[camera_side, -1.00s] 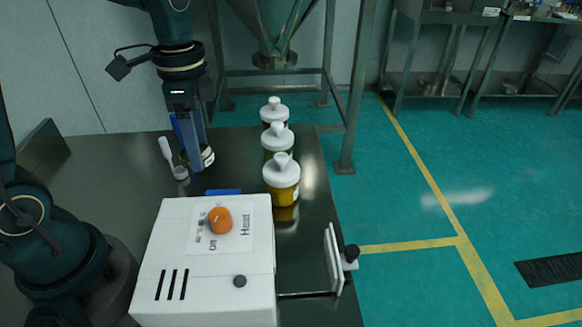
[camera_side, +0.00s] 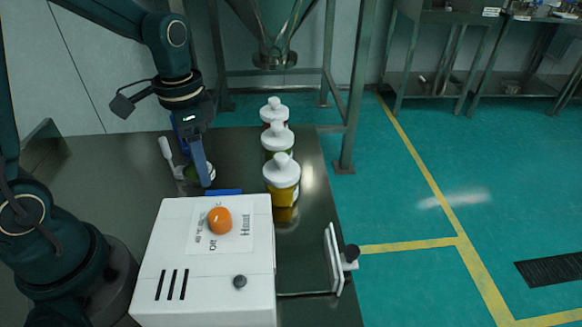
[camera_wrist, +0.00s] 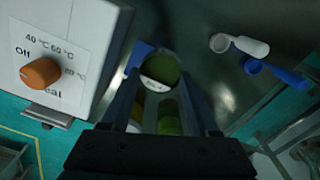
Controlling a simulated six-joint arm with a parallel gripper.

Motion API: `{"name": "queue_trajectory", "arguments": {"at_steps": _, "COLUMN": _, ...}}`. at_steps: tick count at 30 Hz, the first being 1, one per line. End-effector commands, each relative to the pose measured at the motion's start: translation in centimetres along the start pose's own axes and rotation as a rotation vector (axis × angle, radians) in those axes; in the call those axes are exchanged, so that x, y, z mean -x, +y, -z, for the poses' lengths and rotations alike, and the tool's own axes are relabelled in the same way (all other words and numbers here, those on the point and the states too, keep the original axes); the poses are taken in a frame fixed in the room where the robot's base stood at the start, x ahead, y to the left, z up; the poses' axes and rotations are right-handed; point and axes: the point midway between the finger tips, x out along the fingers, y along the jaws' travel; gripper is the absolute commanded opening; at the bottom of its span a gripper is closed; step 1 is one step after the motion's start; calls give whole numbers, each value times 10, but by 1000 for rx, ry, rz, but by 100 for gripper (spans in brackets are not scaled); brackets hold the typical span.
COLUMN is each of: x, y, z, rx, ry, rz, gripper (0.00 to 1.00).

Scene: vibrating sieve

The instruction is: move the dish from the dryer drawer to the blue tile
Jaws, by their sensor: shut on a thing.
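The dish (camera_wrist: 160,70) is round, with a pale rim and green contents. It sits between the fingers of my gripper (camera_wrist: 160,88), which is shut on it. In the side view my gripper (camera_side: 204,184) points down just behind the blue tile (camera_side: 222,192), and the dish (camera_side: 188,174) is mostly hidden by the fingers. It is low over the table; I cannot tell whether it touches. The blue tile (camera_wrist: 138,54) also shows beside the dish in the wrist view. The dryer drawer's white front (camera_side: 334,260) with a black knob stands out from the dryer.
The white dryer (camera_side: 170,245) with an orange knob stands at the front, close to the tile. Several white-capped bottles (camera_side: 281,178) stand in a row on the right. A white scoop (camera_wrist: 240,45) and a blue scoop (camera_wrist: 276,73) lie near the dish.

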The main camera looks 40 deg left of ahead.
Motion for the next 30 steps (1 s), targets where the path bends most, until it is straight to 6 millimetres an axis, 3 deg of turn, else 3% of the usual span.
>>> {"name": "queue_trajectory", "arguments": {"at_steps": 6, "x": -18, "y": 19, "z": 22, "rx": -3, "ry": -1, "rz": -1, "gripper": 0}}
{"name": "queue_trajectory", "arguments": {"at_steps": 10, "x": -24, "y": 21, "z": 25, "rx": 1, "ry": -2, "rz": -1, "gripper": 0}}
{"name": "queue_trajectory", "arguments": {"at_steps": 18, "x": -58, "y": 21, "z": 24, "rx": 2, "ry": -2, "rz": 0, "gripper": 0}}
{"name": "queue_trajectory", "arguments": {"at_steps": 29, "x": -61, "y": 20, "z": 24, "rx": 1, "ry": 0, "rz": 1, "gripper": 0}}
{"name": "queue_trajectory", "arguments": {"at_steps": 30, "x": -62, "y": 20, "z": 24, "rx": 1, "ry": 0, "rz": 1, "gripper": 65}}
